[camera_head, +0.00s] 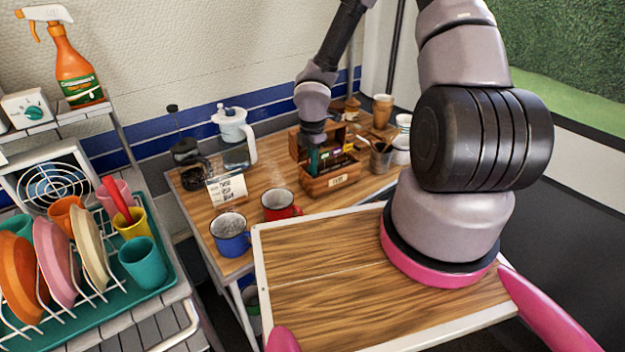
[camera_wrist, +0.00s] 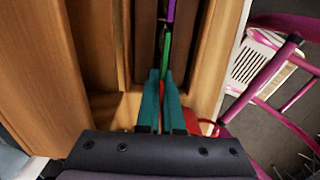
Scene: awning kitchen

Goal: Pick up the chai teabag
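A wooden tea box (camera_head: 318,188) with its lid raised stands on the wooden counter in the head view. My gripper (camera_head: 314,160) points down into its left part. In the wrist view, my gripper's two teal fingers (camera_wrist: 160,78) are close together inside the box (camera_wrist: 45,70), with only a narrow gap between them. A thin green edge (camera_wrist: 166,52) and a purple edge (camera_wrist: 170,12) lie in a slot just beyond the fingertips. They look like teabags on edge.
A red mug (camera_head: 280,206) and a blue mug (camera_head: 231,238) stand in front of the box. A small sign (camera_head: 228,190) and a glass pitcher (camera_head: 234,140) stand to its left. A container of utensils (camera_head: 381,160) is close on its right. A dish rack (camera_head: 85,290) is at far left.

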